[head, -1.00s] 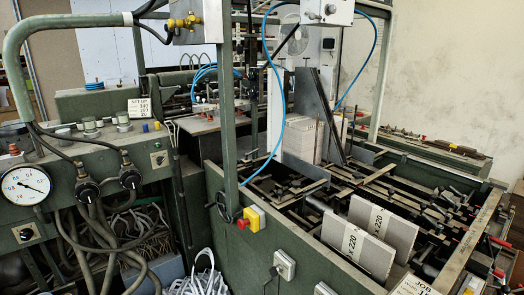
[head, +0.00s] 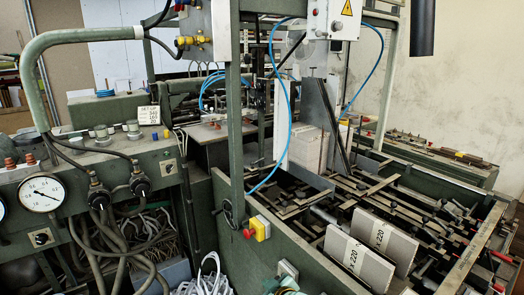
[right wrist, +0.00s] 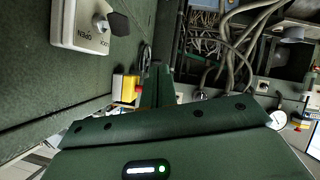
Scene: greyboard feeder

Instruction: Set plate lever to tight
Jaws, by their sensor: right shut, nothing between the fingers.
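No lever marked "tight" can be read in either view. A grey switch box (right wrist: 82,25) with a black knob (right wrist: 118,22) is at the upper left of the right wrist view; its lettering seems to read OPEN and LOCK. A grey box (head: 288,269) on the green machine side shows low in the head view. My right gripper (head: 285,287) shows only as a small greenish part at the bottom edge, close to that box. It is shut and empty. Contact with the box cannot be told. My left gripper is out of view.
A yellow box with a red button (head: 259,228) sits on the machine side beside a green post (head: 236,140). A dial gauge (head: 41,192) and hoses are at the left. Two grey board blocks (head: 385,238) stand in the feeder. A dark cylinder (head: 422,27) hangs at the top right.

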